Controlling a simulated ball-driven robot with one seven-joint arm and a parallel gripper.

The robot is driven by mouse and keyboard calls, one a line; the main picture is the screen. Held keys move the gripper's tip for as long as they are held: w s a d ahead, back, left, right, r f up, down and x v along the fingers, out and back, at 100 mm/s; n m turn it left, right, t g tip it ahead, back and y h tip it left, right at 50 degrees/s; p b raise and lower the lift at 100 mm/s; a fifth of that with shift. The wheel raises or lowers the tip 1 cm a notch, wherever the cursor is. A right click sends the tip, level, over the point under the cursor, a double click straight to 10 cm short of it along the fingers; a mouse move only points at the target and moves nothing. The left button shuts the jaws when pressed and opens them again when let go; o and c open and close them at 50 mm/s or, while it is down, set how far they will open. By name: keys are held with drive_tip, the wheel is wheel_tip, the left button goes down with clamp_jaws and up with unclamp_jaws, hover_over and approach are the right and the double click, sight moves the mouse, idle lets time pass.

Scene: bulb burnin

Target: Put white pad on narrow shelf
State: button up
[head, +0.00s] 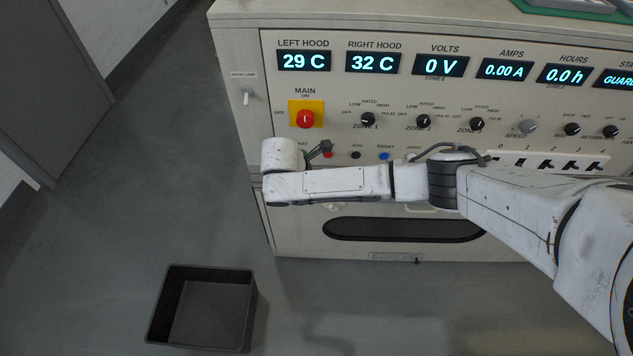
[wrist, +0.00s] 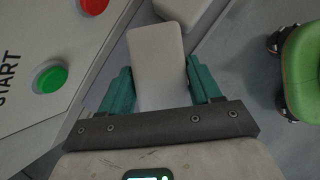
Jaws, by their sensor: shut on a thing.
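In the wrist view my gripper (wrist: 159,68) has its two teal fingers closed on the sides of the white pad (wrist: 155,44). The pad is a pale flat rectangle that sticks out beyond the fingertips. A pale block (wrist: 182,9) is just past its far end; I cannot tell whether it is the narrow shelf or whether the pad touches it. In the head view my arm reaches left across the front of the console (head: 300,20), and I cannot make out the pad or the fingers there. No narrow shelf is clearly identifiable.
In the wrist view a green button (wrist: 50,78) and a red button (wrist: 94,4) are on a panel at left, and a green object (wrist: 303,70) with dark feet is at right. A black bin (head: 248,312) stands on the floor. The floor at left is clear.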

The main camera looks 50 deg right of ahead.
drive_tip(key=shift+f, duration=0.4)
drive_tip(key=shift+f, duration=0.1)
drive_tip(key=o, duration=1)
drive_tip(key=shift+o, duration=0.2)
